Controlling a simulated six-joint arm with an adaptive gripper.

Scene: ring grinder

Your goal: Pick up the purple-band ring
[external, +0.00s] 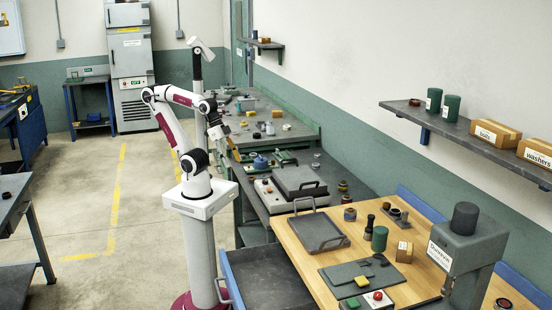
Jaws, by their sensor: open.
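The ring that looks most like the purple-band ring (350,214) is a small dark ring with a bluish-purple tint. It stands at the right back of the bench, near the wooden top's edge; its band colour is too small to be sure of. My gripper (236,155) points down over the bench on the left, well apart from that ring and near a blue round part (261,162). The gripper is open, and nothing shows between its fingers.
Two other small rings (343,191) stand just behind. A dark post (369,226), a green cylinder (380,238) and a grey press (462,245) stand to the right.

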